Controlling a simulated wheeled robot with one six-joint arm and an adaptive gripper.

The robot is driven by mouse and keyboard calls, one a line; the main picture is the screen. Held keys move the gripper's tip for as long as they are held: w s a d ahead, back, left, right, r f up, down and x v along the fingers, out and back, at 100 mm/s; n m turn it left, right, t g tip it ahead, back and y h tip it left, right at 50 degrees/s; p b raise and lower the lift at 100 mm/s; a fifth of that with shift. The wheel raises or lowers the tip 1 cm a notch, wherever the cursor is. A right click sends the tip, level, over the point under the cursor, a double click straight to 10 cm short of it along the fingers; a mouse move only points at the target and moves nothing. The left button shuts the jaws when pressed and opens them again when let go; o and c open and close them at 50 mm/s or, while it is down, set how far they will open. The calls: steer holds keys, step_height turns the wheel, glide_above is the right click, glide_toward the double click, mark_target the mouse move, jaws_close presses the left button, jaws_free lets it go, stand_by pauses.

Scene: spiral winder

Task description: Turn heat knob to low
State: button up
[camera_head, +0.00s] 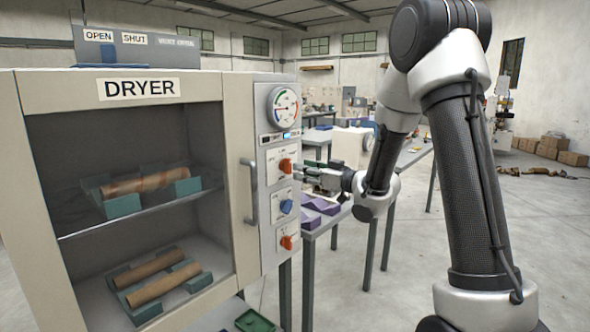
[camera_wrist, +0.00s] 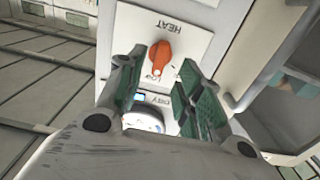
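The orange heat knob (camera_wrist: 160,58) sits on a white plate marked HEAT, upside down in the wrist view. Its narrow end points down-left in that view, close to the LOW lettering. In the head view it is the top orange knob (camera_head: 286,166) on the dryer's control panel. My gripper (camera_wrist: 163,62) is open, with one green-padded finger on each side of the knob and gaps to it. In the head view my gripper (camera_head: 309,171) is just right of the panel, facing the knob. I cannot tell how deep the knob lies between the fingertips.
The dryer (camera_head: 240,130) has a dial gauge (camera_head: 284,105) above the heat knob, with a blue knob (camera_head: 286,207) and another orange knob (camera_head: 287,243) below. A door handle (camera_head: 250,192) stands left of the panel. A table with purple blocks (camera_head: 320,206) is behind my gripper.

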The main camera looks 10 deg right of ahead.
steer(key=v, duration=0.6)
steer(key=shift+s, duration=0.2)
steer(key=shift+d+f, duration=0.1)
steer(key=shift+d, duration=0.05)
